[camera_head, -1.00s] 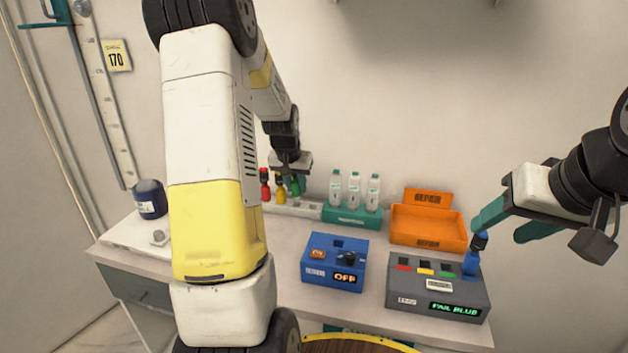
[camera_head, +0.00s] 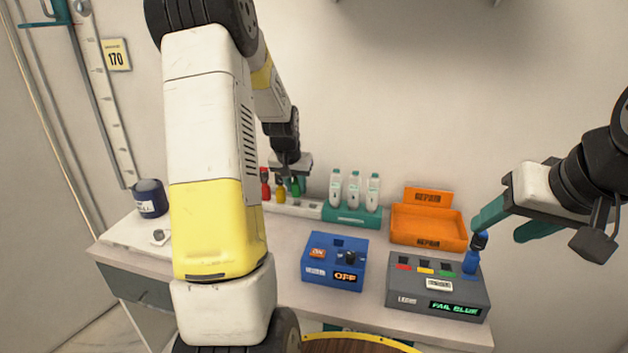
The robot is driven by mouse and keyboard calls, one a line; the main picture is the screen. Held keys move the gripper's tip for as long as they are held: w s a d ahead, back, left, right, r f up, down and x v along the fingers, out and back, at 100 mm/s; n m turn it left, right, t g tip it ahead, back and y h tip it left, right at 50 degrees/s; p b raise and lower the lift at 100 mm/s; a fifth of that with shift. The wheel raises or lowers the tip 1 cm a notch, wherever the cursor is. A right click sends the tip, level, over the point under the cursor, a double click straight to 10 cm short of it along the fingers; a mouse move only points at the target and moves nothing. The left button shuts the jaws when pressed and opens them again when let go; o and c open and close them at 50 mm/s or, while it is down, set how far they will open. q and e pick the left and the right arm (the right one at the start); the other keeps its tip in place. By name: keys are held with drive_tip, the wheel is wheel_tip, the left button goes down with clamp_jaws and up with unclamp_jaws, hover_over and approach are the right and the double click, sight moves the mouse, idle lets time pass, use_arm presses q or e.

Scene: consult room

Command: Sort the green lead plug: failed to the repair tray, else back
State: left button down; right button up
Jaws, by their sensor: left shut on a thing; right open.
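The green plug (camera_head: 296,187) stands at the rack (camera_head: 310,210) at the back of the table, beside a red plug (camera_head: 265,184) and a yellow plug (camera_head: 281,189). My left gripper (camera_head: 293,176) is shut on the green plug's top from above; its fingers are largely hidden. The blue plug (camera_head: 471,262) stands in the grey tester (camera_head: 410,294), whose screen (camera_head: 454,308) reads "FAIL BLUE". My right gripper (camera_head: 508,226) is open and empty, above and around the area over the blue plug. The orange repair tray (camera_head: 400,237) looks empty.
A blue box (camera_head: 318,272) with a knob and an "OFF" display sits in front of the rack. Several small bottles (camera_head: 354,191) stand in a teal holder (camera_head: 345,216). A dark jar (camera_head: 150,198) is at the left. My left arm hides part of the table.

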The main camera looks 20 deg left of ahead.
use_arm(q)
drive_tip(key=shift+f, duration=1.3)
drive_tip(key=c, duration=1.1)
unclamp_jaws()
drive_tip(key=shift+o, duration=0.2)
drive_tip(key=shift+v, duration=3.9)
